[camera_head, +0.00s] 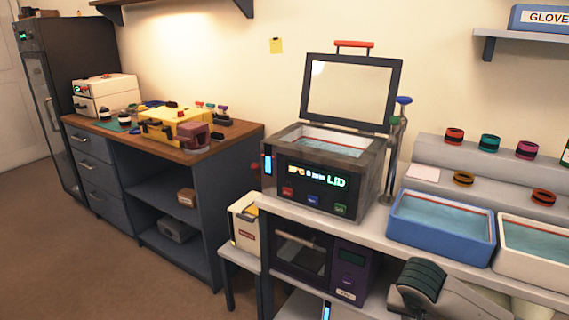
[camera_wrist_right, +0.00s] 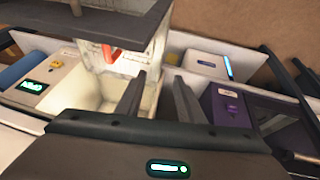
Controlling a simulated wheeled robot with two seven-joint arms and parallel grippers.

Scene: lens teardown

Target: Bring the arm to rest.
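My right gripper (camera_wrist_right: 158,98) shows in the right wrist view, with its two dark fingers apart and nothing held between them. Beyond the fingertips is a pale open-topped compartment (camera_wrist_right: 92,98) with a red part (camera_wrist_right: 111,53) above it. I cannot tell whether the fingers are inside or above it. In the head view, a grey and black piece at the lower right may be part of my right arm; its gripper is not seen there. My left arm and gripper show in neither view.
An open-lidded bath unit (camera_head: 318,180) stands on the grey bench. Blue (camera_head: 440,228) and white (camera_head: 535,247) trays of liquid are to its right. Rings sit on the stepped shelf (camera_head: 460,160). A wooden-topped cabinet (camera_head: 225,140) holds a yellow case (camera_head: 172,122). The floor at left is clear.

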